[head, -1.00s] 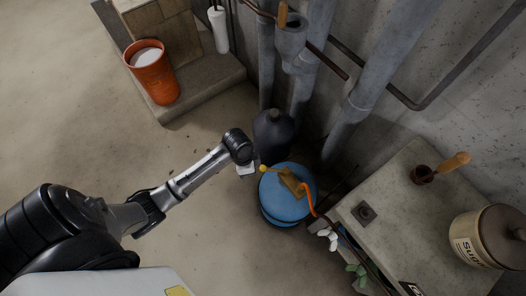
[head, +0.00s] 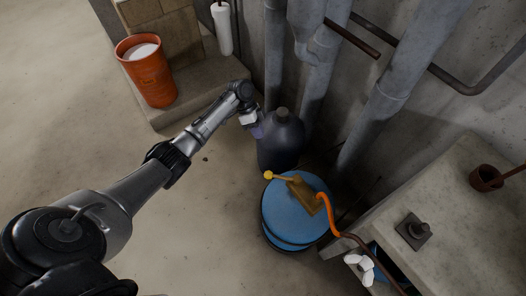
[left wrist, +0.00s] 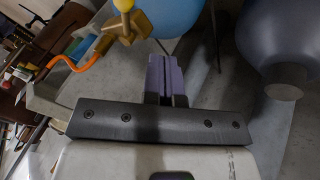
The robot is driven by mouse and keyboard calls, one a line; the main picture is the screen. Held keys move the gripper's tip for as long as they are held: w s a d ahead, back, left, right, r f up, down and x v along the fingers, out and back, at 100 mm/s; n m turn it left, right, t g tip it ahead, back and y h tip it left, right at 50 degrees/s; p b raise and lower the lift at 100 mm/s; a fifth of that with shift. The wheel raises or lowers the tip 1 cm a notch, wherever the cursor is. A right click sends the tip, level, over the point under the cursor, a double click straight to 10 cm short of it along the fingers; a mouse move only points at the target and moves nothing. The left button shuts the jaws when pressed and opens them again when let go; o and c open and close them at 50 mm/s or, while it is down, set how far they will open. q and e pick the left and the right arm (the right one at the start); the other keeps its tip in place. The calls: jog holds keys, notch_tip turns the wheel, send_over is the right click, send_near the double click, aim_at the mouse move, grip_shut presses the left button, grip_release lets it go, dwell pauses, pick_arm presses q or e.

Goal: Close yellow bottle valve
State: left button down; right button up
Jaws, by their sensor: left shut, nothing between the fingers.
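The blue bottle (head: 290,225) stands on the floor near the wall corner. On its top is a brass valve (head: 305,194) with a lever ending in a yellow ball (head: 267,175) that points left in the head view. The left wrist view shows the brass valve (left wrist: 127,28), yellow ball (left wrist: 123,5) and part of the blue bottle (left wrist: 172,14) at the top. My left gripper (head: 257,131) has purple fingers, shut and empty, beside the dark bottle's left side and beyond the yellow ball. The fingers (left wrist: 166,75) also show in the left wrist view, apart from the valve.
A dark bottle (head: 280,145) stands right behind the blue one, close to my gripper. An orange hose (head: 328,213) runs from the valve. A concrete block (head: 440,200) stands right; pipes (head: 385,95) line the wall. Open floor lies left, with an orange bucket (head: 148,75) beyond.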

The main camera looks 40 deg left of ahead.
aim_at(282, 178)
pick_arm(q)
jog(key=s+d+f+b, duration=0.2)
jog(key=s+d+f, duration=0.1)
jog(key=d+f, duration=0.5)
jog(key=shift+s+f, duration=0.25)
jog(key=shift+f, duration=0.05)
dwell(0.3)
